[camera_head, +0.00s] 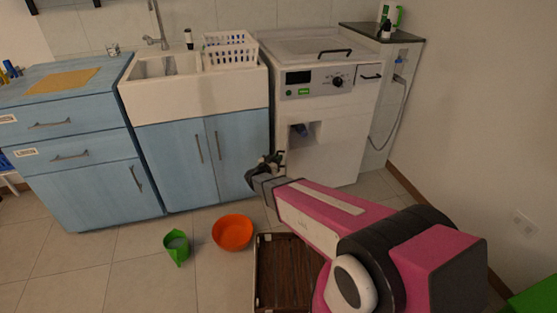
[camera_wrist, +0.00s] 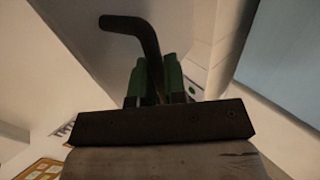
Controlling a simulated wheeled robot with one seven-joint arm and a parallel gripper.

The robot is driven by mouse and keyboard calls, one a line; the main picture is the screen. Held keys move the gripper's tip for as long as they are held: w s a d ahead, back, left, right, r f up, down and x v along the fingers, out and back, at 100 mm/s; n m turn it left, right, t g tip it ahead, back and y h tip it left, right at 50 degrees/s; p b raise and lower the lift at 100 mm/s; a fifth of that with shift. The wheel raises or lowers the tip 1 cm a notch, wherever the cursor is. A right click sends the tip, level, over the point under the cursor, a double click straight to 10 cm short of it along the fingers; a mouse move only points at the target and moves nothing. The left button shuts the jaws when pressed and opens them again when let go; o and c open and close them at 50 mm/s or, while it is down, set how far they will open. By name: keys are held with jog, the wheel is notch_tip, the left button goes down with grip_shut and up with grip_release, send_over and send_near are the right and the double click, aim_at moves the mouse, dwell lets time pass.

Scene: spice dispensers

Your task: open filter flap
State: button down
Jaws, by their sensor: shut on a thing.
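The white washing machine (camera_head: 345,110) stands against the back wall. A recess (camera_head: 303,134) in its front shows a dark bluish thing inside. My gripper (camera_head: 268,163) is low in front of the machine's left edge, left of and below the recess. In the wrist view, the green fingertips of my gripper (camera_wrist: 155,82) are closed around a dark bent rod (camera_wrist: 146,36), whose far end bends to the left. A pale panel lies behind the rod. I cannot tell whether the rod is fixed to that panel. The filter flap is not clearly made out in either view.
Blue cabinets (camera_head: 180,158) with a white sink (camera_head: 165,88) stand left of the machine. An orange bowl (camera_head: 233,232), a green container (camera_head: 177,247) and a brown tray (camera_head: 259,275) are on the floor. A hose (camera_head: 402,112) hangs at the machine's right.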

jog(key=c, duration=1.2)
grip_release()
jog(key=v, duration=1)
jog(key=shift+s+a, duration=0.25)
